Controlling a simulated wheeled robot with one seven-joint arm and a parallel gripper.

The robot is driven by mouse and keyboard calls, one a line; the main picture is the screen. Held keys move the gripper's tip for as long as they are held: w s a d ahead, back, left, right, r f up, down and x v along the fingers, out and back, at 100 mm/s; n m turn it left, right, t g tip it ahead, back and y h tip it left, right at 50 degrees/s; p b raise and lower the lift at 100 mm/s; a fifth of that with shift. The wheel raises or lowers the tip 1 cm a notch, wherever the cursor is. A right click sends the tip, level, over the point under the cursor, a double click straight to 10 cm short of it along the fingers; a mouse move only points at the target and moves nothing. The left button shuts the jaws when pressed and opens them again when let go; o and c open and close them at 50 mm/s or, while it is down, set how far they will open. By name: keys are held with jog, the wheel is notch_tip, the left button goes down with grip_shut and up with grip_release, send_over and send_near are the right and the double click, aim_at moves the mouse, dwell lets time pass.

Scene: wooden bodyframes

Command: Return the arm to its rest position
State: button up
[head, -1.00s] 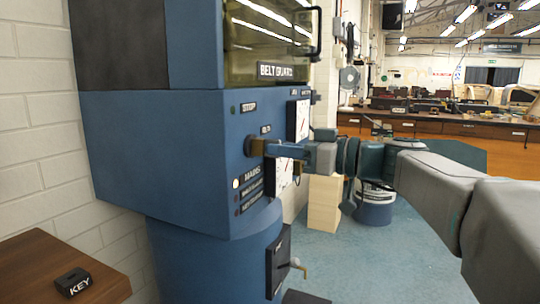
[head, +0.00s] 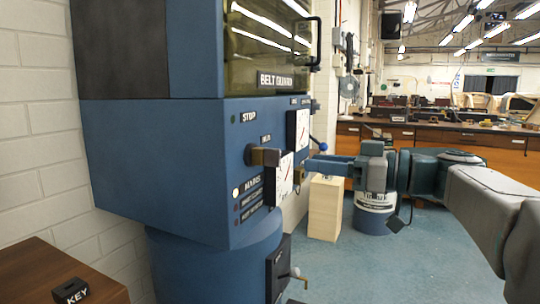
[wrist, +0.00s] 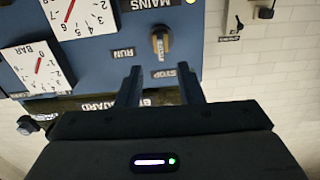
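My gripper (head: 325,165) is to the right of the blue machine's front panel, apart from it, with its blue fingers pointing left. In the wrist view, which shows the panel upside down, the two fingers (wrist: 160,88) stand apart with nothing between them. The brown and grey knob (head: 264,156) projects from the panel, left of the fingertips and clear of them. The same knob shows in the wrist view (wrist: 161,43), beyond the fingertips, near the RUN and STOP labels. My grey arm reaches in from the right.
The blue machine (head: 165,150) fills the left, with dials (head: 298,128) and a belt guard. A wooden table (head: 35,262) with a black KEY block (head: 70,291) is at lower left. A pale wooden block (head: 325,208) and a bucket (head: 374,212) stand behind my arm. The blue floor is open.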

jog(key=s+d+f+m+g+h+p, duration=0.1)
jog(key=s+d+f+m+h+p, duration=0.2)
jog(key=p, duration=1.1)
jog(key=s+d+f+m+g+h+p, duration=0.2)
jog(key=s+d+f+m+h+p, duration=0.2)
jog(key=s+d+m+h+p, duration=0.3)
jog(key=s+m+h+p, duration=0.3)
jog(key=s+h+p, duration=0.4)
jog(key=shift+s+m, duration=0.2)
jog(key=shift+m, duration=0.2)
